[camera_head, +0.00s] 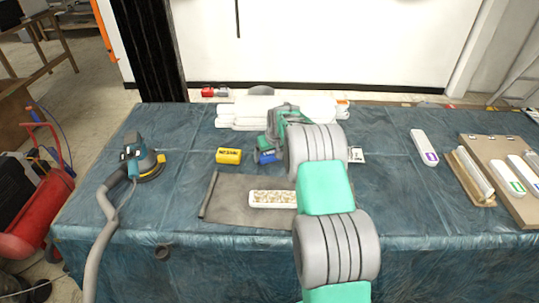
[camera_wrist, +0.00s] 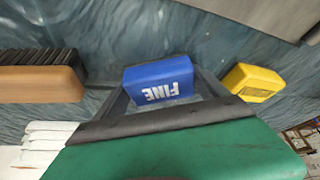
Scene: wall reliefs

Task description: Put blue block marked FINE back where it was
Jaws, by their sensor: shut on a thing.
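The blue block marked FINE (camera_wrist: 160,82) is between the fingers of my gripper (camera_wrist: 163,95) in the wrist view, with its white lettering upside down there. In the head view the blue block (camera_head: 267,156) shows only in part at my gripper (camera_head: 262,150), right of the yellow block. My gripper is shut on the blue block. I cannot tell whether the block touches the table. My arm hides the area to the right of it in the head view.
A yellow block (camera_head: 229,156) lies close to the left and also shows in the wrist view (camera_wrist: 252,82). A wooden brush (camera_wrist: 40,85) is near on the other side. A grey mat (camera_head: 225,200) carries a white relief piece (camera_head: 272,198). A sander (camera_head: 140,160) stands at left.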

